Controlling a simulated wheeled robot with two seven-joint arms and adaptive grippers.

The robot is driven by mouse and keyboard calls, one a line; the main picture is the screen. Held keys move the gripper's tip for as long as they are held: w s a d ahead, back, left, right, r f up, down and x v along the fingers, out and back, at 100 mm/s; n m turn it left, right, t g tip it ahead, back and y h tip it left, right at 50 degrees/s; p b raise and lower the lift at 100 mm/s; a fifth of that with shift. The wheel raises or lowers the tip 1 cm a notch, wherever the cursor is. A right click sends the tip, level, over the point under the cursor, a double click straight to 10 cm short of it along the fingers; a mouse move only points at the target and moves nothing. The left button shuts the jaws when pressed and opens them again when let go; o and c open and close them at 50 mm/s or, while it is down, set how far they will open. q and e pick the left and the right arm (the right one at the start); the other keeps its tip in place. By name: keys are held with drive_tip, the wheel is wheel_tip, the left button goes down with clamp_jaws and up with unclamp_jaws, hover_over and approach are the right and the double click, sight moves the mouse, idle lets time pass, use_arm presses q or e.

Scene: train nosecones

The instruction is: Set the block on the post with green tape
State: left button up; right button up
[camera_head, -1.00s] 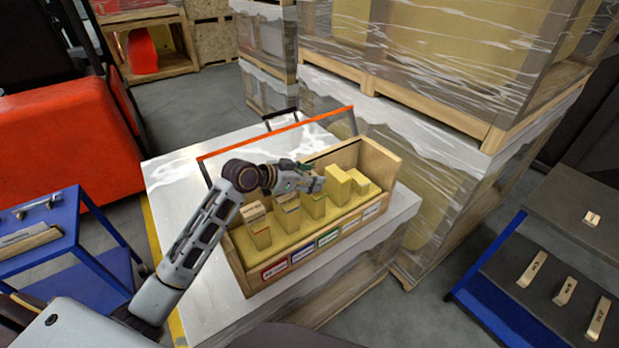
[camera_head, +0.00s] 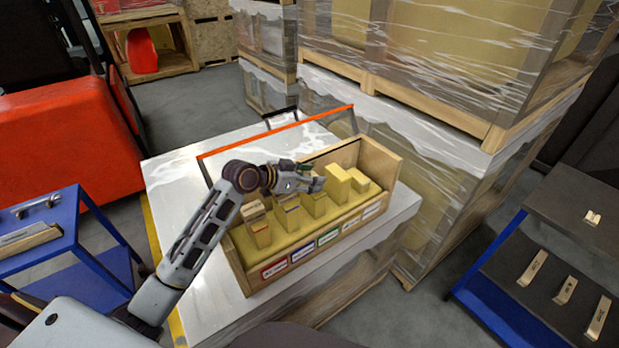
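A wooden box (camera_head: 252,278) on the wrapped pallet holds a row of several upright yellow wood posts. Its front carries coloured labels, including a green one (camera_head: 328,238) in the middle. The middle post (camera_head: 316,207) stands behind that label; its tape is hard to make out. My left gripper (camera_head: 318,185) is at the top of this post, partly covering it. Its fingers are too small to tell open from shut, and I cannot make out a block between them. The leftmost post (camera_head: 259,234) has a block-like piece (camera_head: 252,211) on top. My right gripper is not in view.
A dark shelf cart (camera_head: 560,205) at the right carries several small wooden pieces. A blue cart (camera_head: 75,250) stands at the left. An orange-edged clear panel (camera_head: 270,133) stands behind the box. Tall wrapped pallets (camera_head: 440,70) rise behind on the right.

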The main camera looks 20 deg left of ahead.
use_arm(q)
drive_tip(key=shift+f, duration=0.35)
drive_tip(key=o, duration=1)
drive_tip(key=shift+r, duration=0.2)
drive_tip(key=shift+r, duration=4.85)
